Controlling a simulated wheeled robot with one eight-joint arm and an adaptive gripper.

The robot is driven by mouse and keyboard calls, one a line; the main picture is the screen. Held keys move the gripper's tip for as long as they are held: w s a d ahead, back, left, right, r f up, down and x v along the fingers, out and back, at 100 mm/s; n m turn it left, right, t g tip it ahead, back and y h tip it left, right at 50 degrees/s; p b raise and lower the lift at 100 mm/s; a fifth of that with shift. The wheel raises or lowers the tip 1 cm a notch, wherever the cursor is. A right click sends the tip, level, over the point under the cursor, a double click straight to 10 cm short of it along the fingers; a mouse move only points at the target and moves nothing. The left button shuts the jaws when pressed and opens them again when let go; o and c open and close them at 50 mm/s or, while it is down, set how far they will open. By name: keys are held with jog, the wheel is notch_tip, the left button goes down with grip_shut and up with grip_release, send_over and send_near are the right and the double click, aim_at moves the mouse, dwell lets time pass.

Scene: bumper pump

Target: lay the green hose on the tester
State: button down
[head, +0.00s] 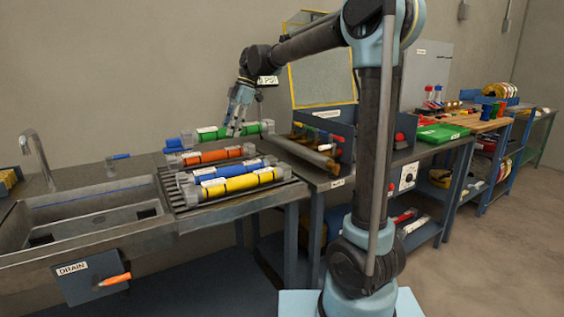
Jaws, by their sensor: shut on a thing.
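The green hose (213,134) is a cylinder with grey end fittings, at the back of the slatted rack beside the sink. My gripper (237,124) points down and is shut on its right part. The fingers hide a little of the hose. I cannot tell whether the hose touches the rack. To the right stands what looks like the tester, a blue-grey bench unit (328,120) with a raised yellow-framed mesh guard (322,80). Several coloured parts lie along its front.
Orange (212,155), blue (228,170) and yellow (243,182) cylinders lie on the rack (190,201) in front of the green hose. A sink with a tap (37,158) is at left. A green tray (443,132) and cluttered benches are at right.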

jog(key=v, duration=0.5)
jog(key=shift+s+d+r, duration=0.1)
jog(key=shift+d+r, duration=0.1)
jog(key=shift+d, duration=0.3)
jog(key=s+d+f+m+t, duration=0.1)
jog(key=s+d+f+m, duration=0.2)
jog(key=d, duration=0.3)
jog(key=s+d+f+m+h, duration=0.1)
jog(key=s+d+f+m, duration=0.1)
jog(key=s+d+m, duration=0.2)
jog(key=s+d+f+m+t, duration=0.1)
jog(key=s+d+f+m, duration=0.2)
jog(key=d, duration=0.6)
jog(key=shift+s+f+m+t, duration=0.25)
jog(key=shift+f+m+t, duration=0.05)
jog(key=shift+m, duration=0.1)
